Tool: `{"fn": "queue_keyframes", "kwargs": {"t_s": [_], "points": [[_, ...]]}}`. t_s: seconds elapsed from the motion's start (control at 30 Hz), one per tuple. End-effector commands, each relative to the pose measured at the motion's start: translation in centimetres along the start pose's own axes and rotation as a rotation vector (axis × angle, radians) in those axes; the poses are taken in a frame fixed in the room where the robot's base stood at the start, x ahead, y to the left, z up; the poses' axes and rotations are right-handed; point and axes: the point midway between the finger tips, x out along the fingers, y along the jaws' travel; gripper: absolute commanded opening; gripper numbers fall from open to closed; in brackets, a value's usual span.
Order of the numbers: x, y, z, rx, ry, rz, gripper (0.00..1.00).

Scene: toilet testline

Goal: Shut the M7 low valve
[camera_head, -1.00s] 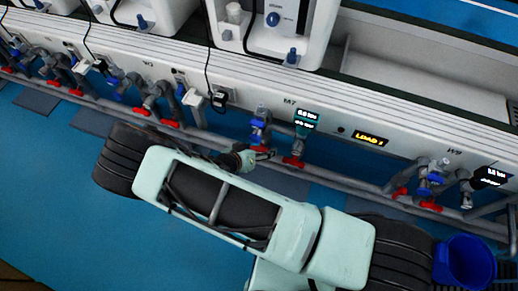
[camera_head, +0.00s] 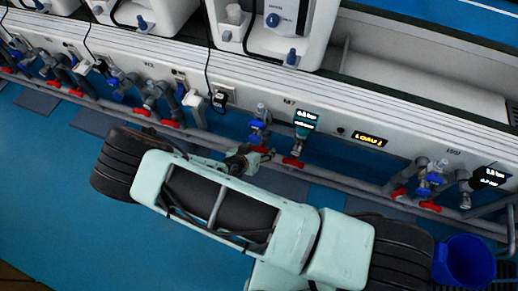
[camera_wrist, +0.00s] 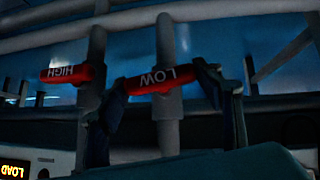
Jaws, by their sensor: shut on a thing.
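The M7 low valve has a red handle marked LOW (camera_wrist: 160,79), lying across its grey pipe in the wrist view. My gripper (camera_wrist: 164,82) is shut on this handle, with one dark finger at each end of it. In the head view my gripper (camera_head: 262,156) is at the pipes below the M7 label (camera_head: 289,101), and it largely hides the low handle. The HIGH handle (camera_wrist: 72,74) is red, lies across the neighbouring pipe and is apart from my fingers. It also shows in the head view (camera_head: 293,162), just right of my gripper.
A pressure display (camera_head: 306,119) and a blue valve (camera_head: 258,127) are close above my gripper. A LOAD display (camera_head: 369,139) is on the white panel. Other red handles (camera_head: 430,206) line the pipe to both sides. A blue bucket (camera_head: 466,262) is at lower right. Blue floor (camera_head: 50,205) is open at left.

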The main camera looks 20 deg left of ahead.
Motion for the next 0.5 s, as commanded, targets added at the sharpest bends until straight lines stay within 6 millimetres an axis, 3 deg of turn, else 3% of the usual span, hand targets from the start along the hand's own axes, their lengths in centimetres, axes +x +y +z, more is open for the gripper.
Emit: {"fn": "queue_keyframes", "kwargs": {"t_s": [0.5], "points": [[0.1,0.43,-0.39,0.124,0.002,-0.114,0.36]]}}
